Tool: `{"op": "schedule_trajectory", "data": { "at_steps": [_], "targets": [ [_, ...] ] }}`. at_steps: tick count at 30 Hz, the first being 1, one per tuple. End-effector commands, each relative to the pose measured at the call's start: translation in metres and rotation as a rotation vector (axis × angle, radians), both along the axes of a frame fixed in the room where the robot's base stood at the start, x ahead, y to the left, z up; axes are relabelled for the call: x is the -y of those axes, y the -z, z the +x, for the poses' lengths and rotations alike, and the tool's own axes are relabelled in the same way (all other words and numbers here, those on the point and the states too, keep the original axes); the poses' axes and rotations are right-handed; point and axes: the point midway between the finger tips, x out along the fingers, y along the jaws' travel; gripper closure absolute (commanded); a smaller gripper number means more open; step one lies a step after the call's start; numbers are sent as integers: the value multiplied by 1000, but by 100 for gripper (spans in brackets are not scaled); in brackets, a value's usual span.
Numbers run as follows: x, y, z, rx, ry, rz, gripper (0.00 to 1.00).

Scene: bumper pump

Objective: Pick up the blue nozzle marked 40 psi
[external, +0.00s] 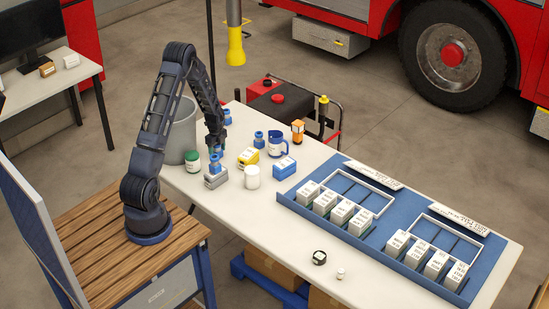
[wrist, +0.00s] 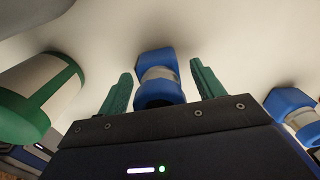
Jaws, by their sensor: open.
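Several blue nozzles with pale bands stand on the white table. One blue nozzle (wrist: 158,80) shows between my fingertips in the wrist view; in the external view a blue nozzle (external: 214,164) is just below my gripper (external: 215,143). A second nozzle (wrist: 292,108) is to the right in the wrist view. Another nozzle (external: 259,139) stands further right in the external view, and one more (external: 227,117) towards the back. No psi marking is readable, so I cannot tell which is 40 psi. My gripper's green fingers (wrist: 161,85) are open, one on each side of the nearest nozzle, with nothing clamped.
A green-and-white jar (wrist: 43,95) is close on the left. A grey bin (external: 180,140) stands behind. The table's front middle is mostly clear.

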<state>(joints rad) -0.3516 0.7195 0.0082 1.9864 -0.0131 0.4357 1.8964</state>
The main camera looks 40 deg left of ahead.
Motion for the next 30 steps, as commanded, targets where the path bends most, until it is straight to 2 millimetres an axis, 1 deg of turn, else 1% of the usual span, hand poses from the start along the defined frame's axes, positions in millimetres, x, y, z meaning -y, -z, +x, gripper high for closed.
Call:
{"op": "schedule_trajectory", "data": {
  "at_steps": [1, 3, 10, 11, 12, 14, 18, 19, 26, 30],
  "targets": [
    [0, 7, 0, -2, 0, 0, 33],
    [0, 12, 0, -1, -1, 0, 33],
    [0, 14, 0, 1, -1, 0, 33],
    [0, 13, 0, 1, -1, 0, 37],
    [0, 13, 0, 1, -1, 0, 44],
    [0, 13, 0, 1, -1, 0, 56],
    [0, 13, 0, 1, -1, 0, 84],
    [0, 13, 0, 1, -1, 0, 88],
    [0, 12, 0, 1, -1, 0, 88],
    [-1, 5, 1, 3, -1, 1, 88]
  ]
}}
